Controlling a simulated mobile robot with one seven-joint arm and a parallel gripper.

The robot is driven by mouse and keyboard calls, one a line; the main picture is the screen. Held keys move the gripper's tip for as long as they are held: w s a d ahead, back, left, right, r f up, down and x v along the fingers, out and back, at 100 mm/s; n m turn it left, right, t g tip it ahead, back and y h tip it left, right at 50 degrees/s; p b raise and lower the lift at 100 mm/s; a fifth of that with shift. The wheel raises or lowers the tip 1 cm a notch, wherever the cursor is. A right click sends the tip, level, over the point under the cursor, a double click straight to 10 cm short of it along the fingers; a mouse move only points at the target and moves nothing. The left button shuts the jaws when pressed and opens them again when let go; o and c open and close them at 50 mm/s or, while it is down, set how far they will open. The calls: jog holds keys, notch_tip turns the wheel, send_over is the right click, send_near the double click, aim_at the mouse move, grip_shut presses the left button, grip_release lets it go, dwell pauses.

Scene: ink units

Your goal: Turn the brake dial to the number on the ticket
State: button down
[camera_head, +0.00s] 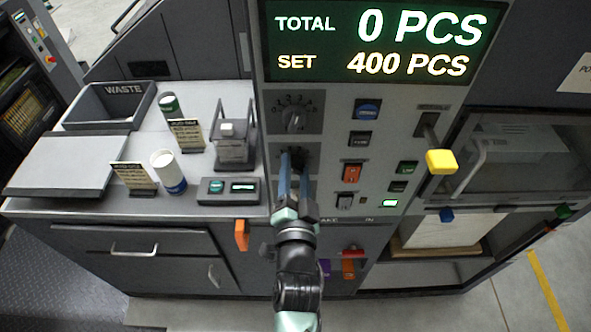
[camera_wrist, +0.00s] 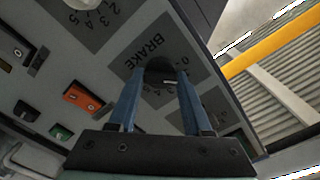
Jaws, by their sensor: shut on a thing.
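The brake dial (camera_wrist: 160,70) is a dark round knob on a grey panel patch marked BRAKE, with digits around it. My gripper (camera_head: 293,158) reaches the panel in the head view, and its blue fingers cover most of the dial there. In the wrist view my gripper (camera_wrist: 162,78) has one finger on each side of the knob and is shut on it. A small light mark shows on the knob, but I cannot tell which digit it points at. No ticket number is readable; small dark cards (camera_head: 133,176) and (camera_head: 187,134) stand on the counter with print too small to read.
A similar dial (camera_head: 292,119) sits just above. A display (camera_head: 380,42) reads TOTAL 0 PCS, SET 400 PCS. Switches, including a red one (camera_head: 352,172), and a yellow-knobbed lever (camera_head: 441,161) are to the right. An orange handle (camera_head: 241,235) is below left; a WASTE bin (camera_head: 75,122) is far left.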

jog(key=shift+n, duration=0.3)
jog(key=n+b, duration=0.1)
jog(key=n, duration=0.2)
jog(key=shift+f+n, duration=0.1)
jog(key=shift+n, duration=0.2)
jog(key=shift+n+b, duration=0.6)
jog(key=shift+n, duration=0.2)
jog(key=shift+c, duration=1.7)
grip_release()
